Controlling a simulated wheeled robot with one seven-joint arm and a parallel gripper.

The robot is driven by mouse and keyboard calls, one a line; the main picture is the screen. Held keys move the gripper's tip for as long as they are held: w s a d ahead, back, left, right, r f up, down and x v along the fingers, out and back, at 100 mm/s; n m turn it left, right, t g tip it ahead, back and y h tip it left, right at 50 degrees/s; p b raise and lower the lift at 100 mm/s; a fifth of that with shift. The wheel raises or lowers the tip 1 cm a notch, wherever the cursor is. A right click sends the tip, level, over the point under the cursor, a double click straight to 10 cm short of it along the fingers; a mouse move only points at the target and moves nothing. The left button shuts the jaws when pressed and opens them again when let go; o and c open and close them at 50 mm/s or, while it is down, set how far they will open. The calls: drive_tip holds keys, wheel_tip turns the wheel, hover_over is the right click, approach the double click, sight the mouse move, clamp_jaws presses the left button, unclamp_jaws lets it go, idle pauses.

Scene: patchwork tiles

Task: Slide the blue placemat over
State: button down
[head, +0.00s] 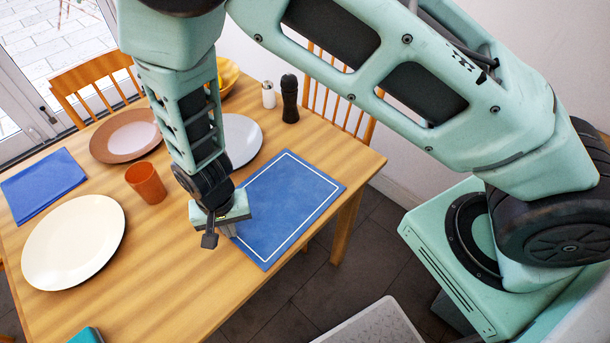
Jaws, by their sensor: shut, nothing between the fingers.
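The blue placemat (292,205) with a white border line lies flat on the wooden table, near its right edge, with its front corner close to that edge. My gripper (209,240) is shut and empty. It points down at the left side of the placemat and covers part of its left edge. I cannot tell whether the fingertips touch the placemat or the table.
A white plate (243,138) is behind the placemat, partly hidden by my arm. An orange cup (147,182), cream plate (73,242), terracotta plate (125,135) and blue napkin (42,185) are left. Pepper mill (289,100) and salt shaker (268,95) stand behind.

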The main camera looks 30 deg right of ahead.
sight(212, 252)
drive_tip(key=shift+s+a+p, duration=0.25)
drive_tip(key=shift+a, duration=0.6)
drive_tip(key=shift+s+a+p, duration=0.3)
drive_tip(key=shift+a, duration=0.6)
drive_tip(key=shift+s+a+p, duration=0.25)
drive_tip(key=shift+a, duration=0.6)
drive_tip(key=shift+a, duration=0.15)
